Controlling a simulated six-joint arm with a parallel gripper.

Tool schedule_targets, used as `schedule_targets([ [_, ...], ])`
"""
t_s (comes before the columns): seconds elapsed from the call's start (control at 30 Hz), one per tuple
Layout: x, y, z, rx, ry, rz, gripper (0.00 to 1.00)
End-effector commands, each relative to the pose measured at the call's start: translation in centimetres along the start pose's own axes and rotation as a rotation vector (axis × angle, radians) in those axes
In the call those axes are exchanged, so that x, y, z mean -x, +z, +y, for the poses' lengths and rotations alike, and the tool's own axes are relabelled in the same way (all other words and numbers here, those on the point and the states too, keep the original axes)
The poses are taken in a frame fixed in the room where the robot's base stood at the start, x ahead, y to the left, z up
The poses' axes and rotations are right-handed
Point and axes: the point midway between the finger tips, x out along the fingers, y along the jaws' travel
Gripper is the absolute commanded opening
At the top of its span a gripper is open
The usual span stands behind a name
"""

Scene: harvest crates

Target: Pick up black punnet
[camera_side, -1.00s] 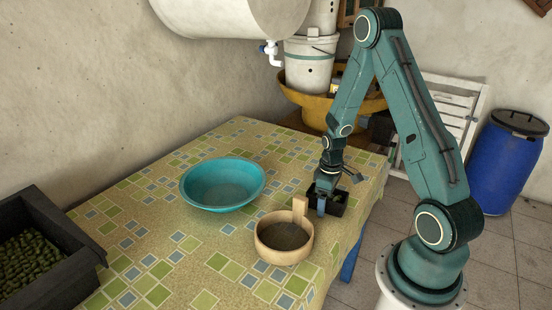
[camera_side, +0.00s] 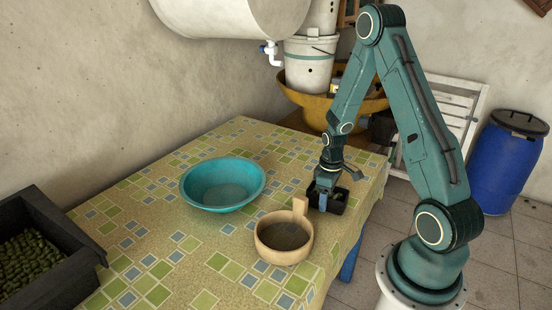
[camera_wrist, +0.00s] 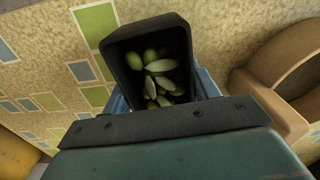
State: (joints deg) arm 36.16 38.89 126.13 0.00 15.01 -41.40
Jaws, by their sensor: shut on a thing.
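The black punnet (camera_side: 340,199) is at the right part of the table in the side view, under my gripper (camera_side: 328,197). In the wrist view the punnet (camera_wrist: 118,48) is a dark box with several green pods or fruits inside. My gripper's blue fingers show on both sides of the punnet in the wrist view, and the gripper is shut on it. The near end of the punnet is hidden by the gripper body. I cannot tell whether the punnet is clear of the table.
A wooden ladle-like bowl (camera_side: 262,240) stands just left of the punnet, its handle close to my gripper. A turquoise basin (camera_side: 206,206) lies further left. A dark crate of green produce (camera_side: 75,262) is at the far left. The table (camera_side: 180,255) is clear between them.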

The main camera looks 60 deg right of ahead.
Motion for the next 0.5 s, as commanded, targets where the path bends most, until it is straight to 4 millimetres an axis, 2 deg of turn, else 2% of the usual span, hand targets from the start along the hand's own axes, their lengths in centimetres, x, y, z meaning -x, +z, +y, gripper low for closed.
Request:
schedule_targets([
  [0.27, 2.9, -0.1, 0.1, 0.0, 0.003, 0.004, 0.37],
  [0.5, 7.0, -0.1, 0.1, 0.0, 0.005, 0.005, 0.37],
])
